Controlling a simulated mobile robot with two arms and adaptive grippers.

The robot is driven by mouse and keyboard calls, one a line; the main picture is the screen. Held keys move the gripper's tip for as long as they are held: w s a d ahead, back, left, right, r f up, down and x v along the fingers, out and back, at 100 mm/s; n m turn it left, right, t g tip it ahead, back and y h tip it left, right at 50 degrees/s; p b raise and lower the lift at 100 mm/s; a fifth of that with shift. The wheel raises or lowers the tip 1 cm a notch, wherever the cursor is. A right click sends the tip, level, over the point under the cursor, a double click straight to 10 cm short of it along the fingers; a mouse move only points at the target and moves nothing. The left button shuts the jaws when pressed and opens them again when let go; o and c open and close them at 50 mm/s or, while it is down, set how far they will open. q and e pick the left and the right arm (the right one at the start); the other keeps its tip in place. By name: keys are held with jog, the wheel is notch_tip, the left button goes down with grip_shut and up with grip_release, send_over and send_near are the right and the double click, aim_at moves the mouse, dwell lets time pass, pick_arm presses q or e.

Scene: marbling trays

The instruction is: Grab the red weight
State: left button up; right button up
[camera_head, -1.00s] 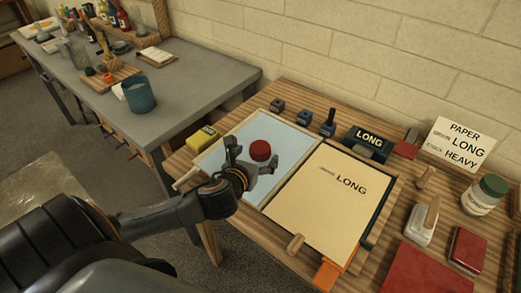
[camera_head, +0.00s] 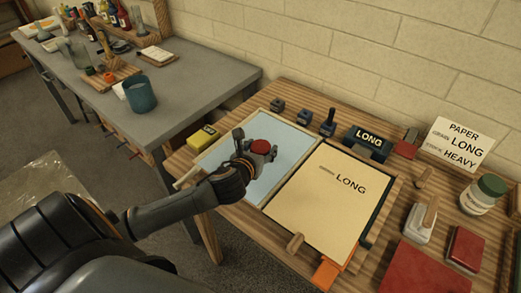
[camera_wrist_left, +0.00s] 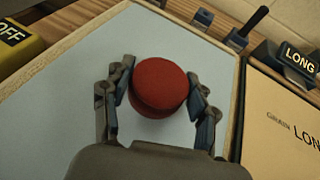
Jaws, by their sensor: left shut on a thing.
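The red weight (camera_head: 261,146) is a short round cylinder over the pale blue surface of the framed tray (camera_head: 284,128). It also shows large in the left wrist view (camera_wrist_left: 158,86). My left gripper (camera_head: 259,152) is around it, with one finger on each side, shut on it; in the left wrist view the fingers (camera_wrist_left: 158,92) flank the weight. Whether the weight's underside touches the tray is hidden. My right gripper is not in view.
A cream sheet marked LONG (camera_head: 325,200) lies right of the tray. A yellow block (camera_head: 203,136) is at the tray's left. Small dark blocks and a LONG sign (camera_head: 368,141) stand behind. A grey table (camera_head: 190,80) with a blue cup (camera_head: 140,95) is at left.

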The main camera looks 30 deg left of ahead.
pick_arm(q)
jog(key=c, duration=0.3)
jog(key=shift+r, duration=0.1)
jog(key=shift+c, duration=0.3)
jog(key=shift+r, duration=0.1)
